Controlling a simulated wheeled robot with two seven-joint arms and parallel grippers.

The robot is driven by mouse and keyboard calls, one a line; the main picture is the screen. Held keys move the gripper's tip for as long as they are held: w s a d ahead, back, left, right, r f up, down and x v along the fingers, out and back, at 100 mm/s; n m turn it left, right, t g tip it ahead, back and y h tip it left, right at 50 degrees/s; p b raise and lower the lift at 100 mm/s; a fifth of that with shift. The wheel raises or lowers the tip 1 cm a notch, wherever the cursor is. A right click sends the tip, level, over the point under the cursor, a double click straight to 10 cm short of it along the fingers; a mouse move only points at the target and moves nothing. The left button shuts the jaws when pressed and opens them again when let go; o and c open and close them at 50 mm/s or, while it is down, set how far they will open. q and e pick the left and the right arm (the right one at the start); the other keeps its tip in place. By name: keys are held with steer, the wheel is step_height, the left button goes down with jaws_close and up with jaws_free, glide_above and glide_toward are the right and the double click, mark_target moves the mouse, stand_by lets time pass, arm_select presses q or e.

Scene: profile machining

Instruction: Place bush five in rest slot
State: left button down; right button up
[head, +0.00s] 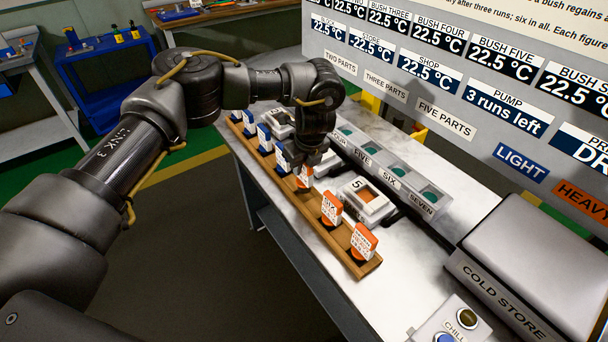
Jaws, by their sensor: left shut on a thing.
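My left gripper (306,160) reaches down over the wooden rail (313,222) on the bench. It is shut on a piece, taken to be bush five, at the rail spot with an orange tag (305,181). The fingers hide most of the piece, and I cannot tell whether it is seated in its slot or just above it. Orange tags marked six (331,207) and another beyond it (363,241) stand nearer on the rail. Blue tags (264,137) stand along its far part. My right gripper is not in view.
A grey block with teal holes (387,168) lies behind the rail. A white fixture marked 5 (362,202) sits between them. The cold store (545,255) and a chill button box (455,322) are at right. An information board (450,75) stands behind.

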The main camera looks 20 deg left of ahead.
mark_target(304, 176)
arm_select(q)
steer(key=f, duration=0.3)
steer(key=shift+d+f, duration=0.2)
steer(key=shift+d, duration=0.15)
steer(key=shift+w+f, duration=0.1)
steer(key=shift+f, duration=0.1)
steer(key=c, duration=1.4)
jaws_free()
steer(key=shift+f, duration=0.1)
steer(key=shift+o, duration=0.2)
